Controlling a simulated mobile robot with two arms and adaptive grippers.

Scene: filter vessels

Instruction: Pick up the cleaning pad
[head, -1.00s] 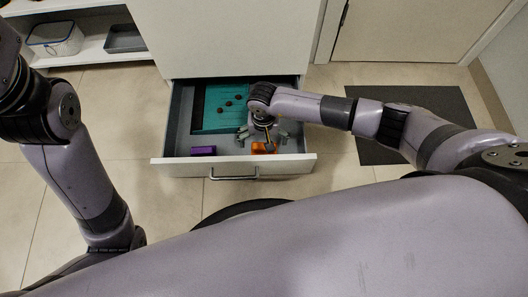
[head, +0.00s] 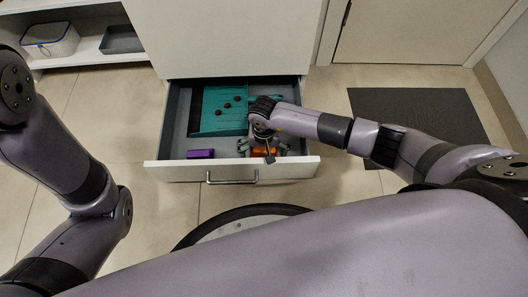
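An open drawer (head: 290,168) holds an orange block (head: 259,152) at its front and a purple block (head: 200,154) at its front left. I cannot tell for sure which of these is the cleaning pad. My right gripper (head: 263,152) points down into the drawer, right over the orange block. Its fingers are spread to the left and right of the block, and it partly hides the block. I cannot see whether the fingers touch it. My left arm is at the left of the head view, with its gripper outside the picture.
A teal panel (head: 208,125) with several small brown round pieces lies in the back of the drawer. The drawer front has a metal handle (head: 232,181). A dark mat (head: 415,105) lies at right.

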